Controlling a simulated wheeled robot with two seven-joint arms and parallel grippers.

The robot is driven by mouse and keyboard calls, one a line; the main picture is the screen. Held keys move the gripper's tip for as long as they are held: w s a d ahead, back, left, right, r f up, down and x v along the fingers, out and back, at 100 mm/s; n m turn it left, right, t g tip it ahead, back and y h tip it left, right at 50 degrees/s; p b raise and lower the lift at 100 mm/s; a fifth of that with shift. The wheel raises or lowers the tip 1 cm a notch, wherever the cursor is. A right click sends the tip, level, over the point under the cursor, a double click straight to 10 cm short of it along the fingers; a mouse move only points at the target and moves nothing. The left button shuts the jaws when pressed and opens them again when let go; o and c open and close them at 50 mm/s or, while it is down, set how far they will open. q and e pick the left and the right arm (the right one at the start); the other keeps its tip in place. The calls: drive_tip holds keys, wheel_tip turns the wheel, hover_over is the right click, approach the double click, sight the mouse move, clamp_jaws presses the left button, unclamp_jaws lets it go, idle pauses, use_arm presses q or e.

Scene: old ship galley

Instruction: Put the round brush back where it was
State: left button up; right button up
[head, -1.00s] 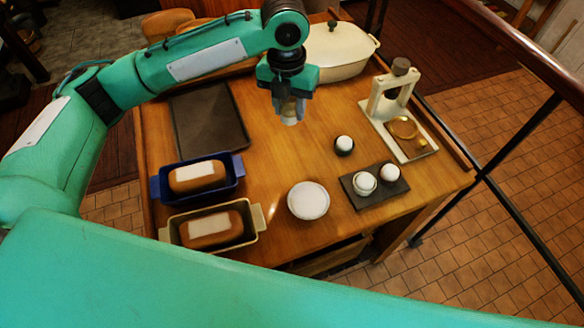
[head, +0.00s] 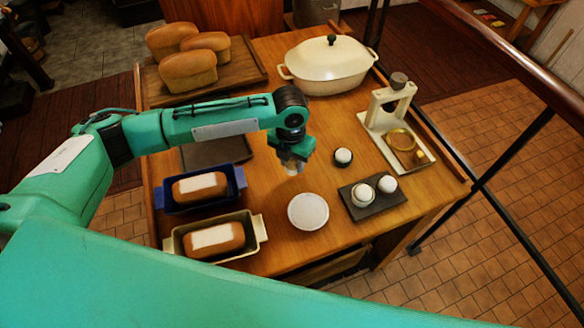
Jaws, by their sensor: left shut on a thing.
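My left gripper (head: 292,160) points down over the middle of the wooden table (head: 275,240). It is shut on a small pale thing (head: 291,169), which I take to be the round brush. Only its lower end shows below the fingers; the rest is hidden by the gripper. It is close above the table top, and I cannot tell whether it touches. A small white-topped round thing with a dark base (head: 343,156) stands to the right of the gripper. My right gripper is not in view.
A white round dish (head: 308,211) lies in front of the gripper. A dark slab (head: 376,206) with two white round things is at right, near a cream press (head: 393,115). Blue (head: 160,192) and cream (head: 257,228) loaf tins stand left. A lidded pot (head: 328,67) and bread board (head: 245,60) are behind.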

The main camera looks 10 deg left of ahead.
sight(292, 179)
use_arm(q)
wheel_tip(292, 179, down, 5)
drive_tip(key=shift+r+p, duration=0.2)
drive_tip(key=shift+p, duration=0.25)
drive_tip(key=shift+f, duration=0.1)
drive_tip(key=shift+f, duration=0.1)
drive_tip(key=o, duration=1)
drive_tip(key=shift+c, duration=0.2)
wheel_tip(292, 179, up, 11)
drive_tip(key=b, duration=0.3)
drive_tip(key=shift+a, duration=0.15)
drive_tip(key=shift+r, duration=0.65)
